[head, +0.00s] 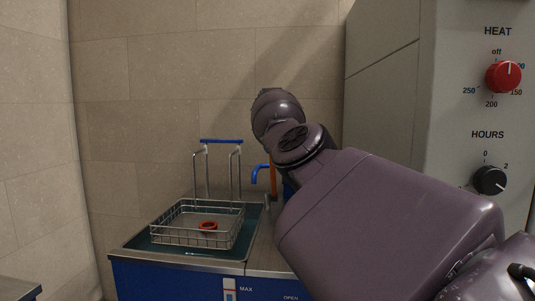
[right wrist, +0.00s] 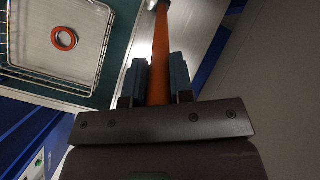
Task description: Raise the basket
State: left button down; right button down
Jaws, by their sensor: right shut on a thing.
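The wire basket (head: 190,238) sits at the blue-fronted bath on the left of the head view. A red ring (head: 208,226) lies in it. Upright rods rise from the bath to a blue crossbar (head: 221,141). The basket and ring (right wrist: 63,38) also show at upper left in the right wrist view. My right gripper (right wrist: 159,80) is shut around an orange lever (right wrist: 160,50) beside the bath. My left gripper is not in view.
A grey cabinet with a red heat knob (head: 503,76) and a black hours knob (head: 490,180) stands at the right. Tiled walls close off the back and left.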

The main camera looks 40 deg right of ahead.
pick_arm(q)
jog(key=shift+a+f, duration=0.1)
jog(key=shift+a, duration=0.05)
pick_arm(e)
jog(key=shift+d+r, duration=0.1)
jog(key=shift+r, duration=0.05)
jog(key=shift+r, duration=0.25)
jog(key=c, duration=1)
grip_release()
jog(key=shift+w+d+f, duration=0.15)
jog(key=shift+f, duration=0.05)
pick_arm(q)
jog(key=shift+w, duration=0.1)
pick_arm(e)
jog(key=shift+r, duration=0.3)
pick_arm(q)
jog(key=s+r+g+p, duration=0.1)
jog(key=p, duration=0.4)
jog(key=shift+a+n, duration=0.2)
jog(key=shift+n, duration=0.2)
pick_arm(e)
jog(key=v, duration=1)
